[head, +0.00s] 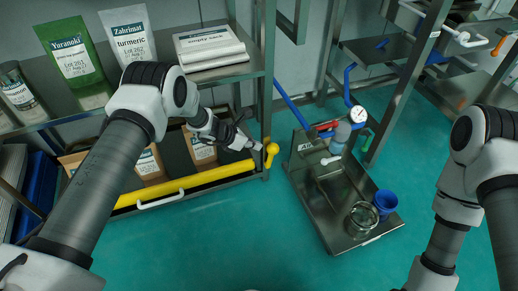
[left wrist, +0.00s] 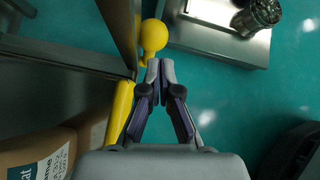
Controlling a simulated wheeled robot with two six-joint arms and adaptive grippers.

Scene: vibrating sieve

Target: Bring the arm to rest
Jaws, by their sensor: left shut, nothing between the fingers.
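My left gripper (head: 252,147) is at the right end of the shelf unit, close to a yellow knob (head: 271,150). In the left wrist view the left gripper (left wrist: 160,65) has its fingertips together with nothing between them. The yellow knob (left wrist: 154,36) shows just beyond the fingertips, and I cannot tell whether they touch. My left arm reaches across the front of the shelf. My right arm comes in at the right edge of the head view, and its gripper is out of the picture.
The shelf unit holds a green pouch (head: 75,60), a white turmeric pouch (head: 128,38) and a stack of empty sacks (head: 210,46). A yellow bar (head: 210,176) runs along its lower front. Green floor (head: 225,245) is clear.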

